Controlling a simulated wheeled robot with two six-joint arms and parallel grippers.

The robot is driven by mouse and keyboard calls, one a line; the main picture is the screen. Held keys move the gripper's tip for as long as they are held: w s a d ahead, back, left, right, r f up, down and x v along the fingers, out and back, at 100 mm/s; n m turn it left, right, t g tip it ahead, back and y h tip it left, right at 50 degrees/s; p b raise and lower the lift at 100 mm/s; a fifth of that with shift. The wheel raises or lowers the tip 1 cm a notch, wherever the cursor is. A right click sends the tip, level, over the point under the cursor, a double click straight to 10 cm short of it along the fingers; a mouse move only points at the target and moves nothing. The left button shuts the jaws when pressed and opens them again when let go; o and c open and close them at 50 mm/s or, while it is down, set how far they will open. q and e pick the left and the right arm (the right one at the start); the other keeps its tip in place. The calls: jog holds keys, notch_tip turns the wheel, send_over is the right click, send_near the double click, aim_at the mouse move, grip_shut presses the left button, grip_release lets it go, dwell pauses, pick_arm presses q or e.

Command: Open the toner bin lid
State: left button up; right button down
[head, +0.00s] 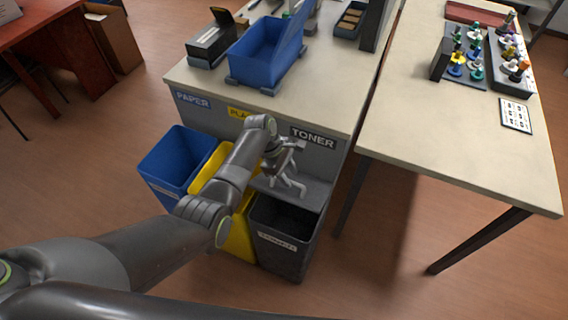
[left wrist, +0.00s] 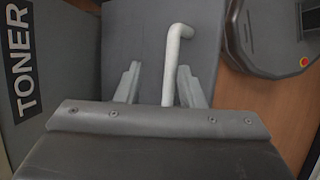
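The toner bin (head: 283,243) is a dark bin with a white label on its front, below the TONER sign (head: 313,138). Its dark inside shows at the front. A grey lid (head: 316,191) shows behind this opening; its exact tilt is hard to tell. In the left wrist view the grey lid (left wrist: 145,28) carries a pale bent bar handle (left wrist: 172,65). My left gripper (head: 291,187) is over the lid. In the left wrist view its fingers (left wrist: 160,88) are apart on both sides of the handle, with a gap visible on the left. My right gripper is not in view.
A yellow bin (head: 240,236) and a blue bin (head: 178,158) stand left of the toner bin. The counter (head: 330,105) above holds a blue crate (head: 266,55). A second table (head: 460,140) stands at the right. The floor (head: 370,265) in front is clear.

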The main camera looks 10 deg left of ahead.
pick_arm(q)
jog(key=s+v, duration=0.1)
jog(key=v, duration=1.6)
jog(key=shift+w+p, duration=0.3)
jog(key=shift+w, duration=0.2)
jog(key=shift+r, duration=0.15)
